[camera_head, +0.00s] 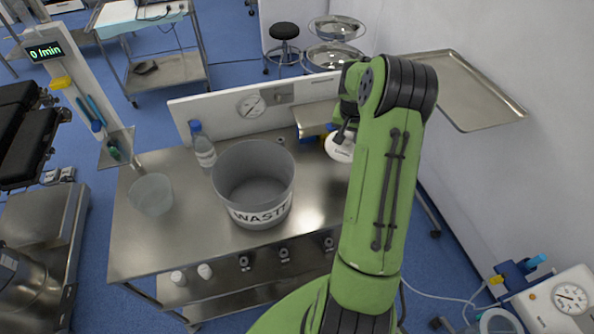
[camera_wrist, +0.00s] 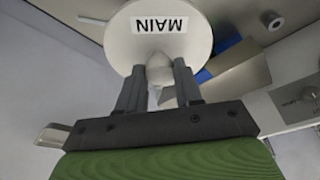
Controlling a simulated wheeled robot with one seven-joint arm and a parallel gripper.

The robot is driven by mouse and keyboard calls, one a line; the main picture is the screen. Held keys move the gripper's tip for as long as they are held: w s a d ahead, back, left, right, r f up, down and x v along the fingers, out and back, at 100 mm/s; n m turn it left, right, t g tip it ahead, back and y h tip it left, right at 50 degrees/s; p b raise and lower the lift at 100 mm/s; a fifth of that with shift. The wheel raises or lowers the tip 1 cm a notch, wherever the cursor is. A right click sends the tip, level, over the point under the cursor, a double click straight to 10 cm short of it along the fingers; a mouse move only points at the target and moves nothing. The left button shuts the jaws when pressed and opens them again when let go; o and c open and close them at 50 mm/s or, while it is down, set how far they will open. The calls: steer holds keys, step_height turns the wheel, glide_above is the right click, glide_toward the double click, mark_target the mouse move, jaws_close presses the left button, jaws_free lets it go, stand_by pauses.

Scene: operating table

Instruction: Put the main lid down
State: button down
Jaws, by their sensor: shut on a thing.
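The main lid (camera_wrist: 150,20) is a round white disc with a label reading MAIN and a pale knob. My gripper (camera_wrist: 160,72) is shut on the knob, with one dark finger on each side of it. In the head view the lid (camera_head: 340,150) shows as a white shape at the right part of the metal table (camera_head: 190,245), partly hidden by my green arm. I cannot tell whether the lid touches the table or hangs above it.
A grey WASTE bin (camera_head: 262,212) stands mid-table. A clear bowl (camera_head: 151,195) and a blue-capped bottle (camera_head: 203,150) are left of it. The table's front left is clear.

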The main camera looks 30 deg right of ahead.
step_height(320, 180, down, 9)
steer(key=shift+s+f, duration=0.1)
steer(key=shift+f, duration=0.4)
steer(key=shift+f+b, duration=0.1)
steer(key=shift+b, duration=0.25)
steer(key=shift+f, duration=0.15)
steer(key=c, duration=0.8)
jaws_free()
steer(key=shift+o, duration=0.2)
